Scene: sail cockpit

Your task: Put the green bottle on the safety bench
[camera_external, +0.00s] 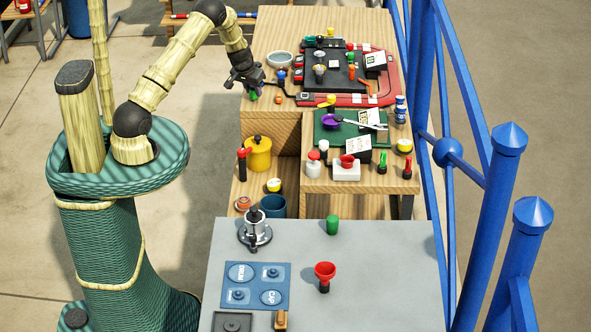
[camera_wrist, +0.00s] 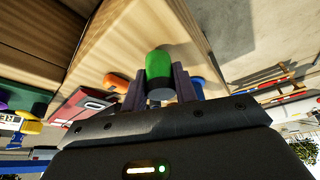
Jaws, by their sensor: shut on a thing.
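My gripper (camera_external: 253,90) is at the left edge of the wooden bench (camera_external: 271,33), pointing down. It is shut on a green bottle (camera_wrist: 159,64), whose rounded green end shows between the two dark fingers in the wrist view. In the external view only a small green bit of the bottle (camera_external: 253,97) shows below the fingers. I cannot tell whether it touches the bench. Wooden and grey work surfaces are in view; no label shows which is the safety bench.
A red-edged tray (camera_external: 388,82) with tools and a grey bowl (camera_external: 279,59) crowd the wooden bench. A lower section holds a yellow pot (camera_external: 258,153). Blue railings (camera_external: 490,170) stand at right.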

